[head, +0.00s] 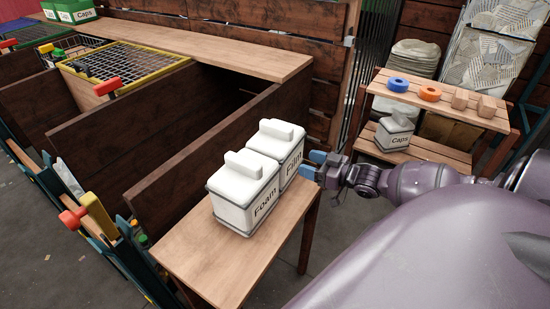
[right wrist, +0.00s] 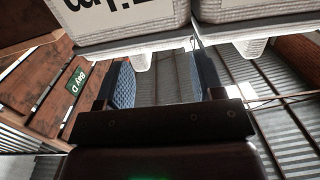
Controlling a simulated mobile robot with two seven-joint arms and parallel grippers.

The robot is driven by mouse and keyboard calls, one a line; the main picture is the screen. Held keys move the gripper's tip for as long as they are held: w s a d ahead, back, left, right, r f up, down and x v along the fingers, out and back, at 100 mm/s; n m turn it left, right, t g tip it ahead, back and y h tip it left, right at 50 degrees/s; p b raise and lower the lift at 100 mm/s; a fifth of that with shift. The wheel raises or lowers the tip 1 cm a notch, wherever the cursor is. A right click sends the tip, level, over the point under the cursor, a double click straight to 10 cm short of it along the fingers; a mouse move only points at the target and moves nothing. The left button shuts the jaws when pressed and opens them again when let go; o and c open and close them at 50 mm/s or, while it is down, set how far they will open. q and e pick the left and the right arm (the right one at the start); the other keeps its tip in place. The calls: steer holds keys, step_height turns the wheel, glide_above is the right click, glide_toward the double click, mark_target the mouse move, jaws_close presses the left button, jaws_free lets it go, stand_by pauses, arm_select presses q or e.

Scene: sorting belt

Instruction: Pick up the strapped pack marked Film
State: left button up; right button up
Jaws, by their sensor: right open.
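The white pack marked Film (head: 291,164) stands upright on a small wooden table (head: 190,258), with a raised block on its top. A similar white pack marked Foam (head: 245,200) stands close beside it, on the nearer left side. My right gripper (head: 314,166) is at the right of the Film pack, its blue-padded fingers open beside the labelled side. In the right wrist view, the open fingers (right wrist: 166,82) have nothing between them. The Film pack (right wrist: 120,18) shows upside down at the top left there, beyond the fingertips. My left gripper is not in view.
Dark wooden bay walls (head: 130,115) and a long plank top (head: 205,45) lie behind and left of the table. At right, a wooden rack (head: 440,112) holds a blue ring (head: 398,84), an orange ring (head: 430,93), blocks and a Caps pack (head: 393,137). The table's front is clear.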

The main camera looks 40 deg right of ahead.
glide_toward(281, 126)
step_height(281, 126, down, 2)
steer(key=d, duration=0.1)
steer(key=shift+t+y, duration=0.3)
steer(key=shift+t, duration=0.1)
steer(key=x, duration=0.3)
steer(key=b+x, duration=0.1)
steer(key=shift+w+r, duration=0.2)
steer(key=shift+r, duration=0.15)
steer(key=shift+w+a, duration=0.15)
steer(key=shift+w, duration=0.35)
steer(key=shift+w+a, duration=0.2)
steer(key=shift+w, duration=0.1)
steer(key=x, duration=0.3)
steer(key=shift+a, duration=0.3)
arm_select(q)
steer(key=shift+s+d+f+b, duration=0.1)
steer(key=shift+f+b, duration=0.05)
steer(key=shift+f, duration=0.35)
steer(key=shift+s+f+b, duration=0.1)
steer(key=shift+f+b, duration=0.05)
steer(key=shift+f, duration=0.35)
arm_select(e)
steer(key=shift+w+a, duration=0.15)
steer(key=shift+w, duration=0.35)
